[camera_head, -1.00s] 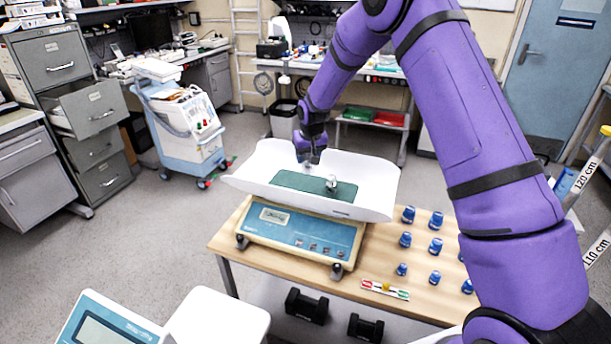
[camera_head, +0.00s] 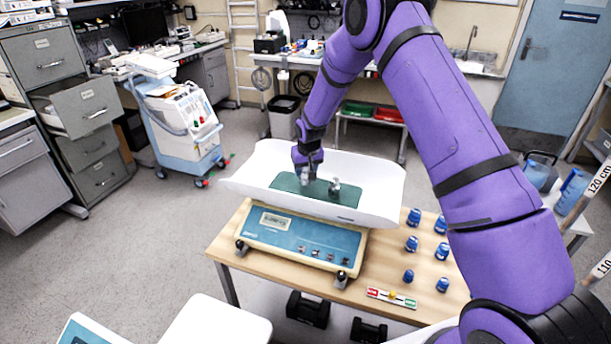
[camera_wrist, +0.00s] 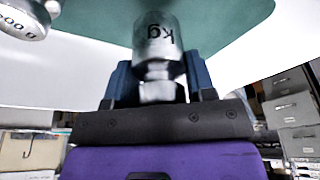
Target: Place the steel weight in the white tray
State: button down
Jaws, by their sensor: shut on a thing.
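The white tray (camera_head: 376,180) sits on top of the blue and beige scale (camera_head: 292,238), with a green mat (camera_head: 285,183) on its floor. My gripper (camera_head: 306,178) is over the left part of the mat, inside the tray. In the wrist view my gripper (camera_wrist: 158,85) is shut on the steel weight (camera_wrist: 157,42), which is marked "kg". Whether the weight touches the mat is hard to tell. Another steel weight (camera_head: 335,187) stands on the mat to the right; part of it shows in the wrist view (camera_wrist: 24,18).
Several blue weights (camera_head: 411,243) stand on the wooden table (camera_head: 388,268) right of the scale. A red, yellow and green strip (camera_head: 391,297) lies at the table's front. Dark dumbbells (camera_head: 307,309) are below. The tray's raised sides flank my gripper.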

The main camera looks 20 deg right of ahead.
jog(key=shift+f, duration=1.3)
jog(key=shift+f, duration=0.1)
jog(key=shift+c, duration=2.3)
grip_release()
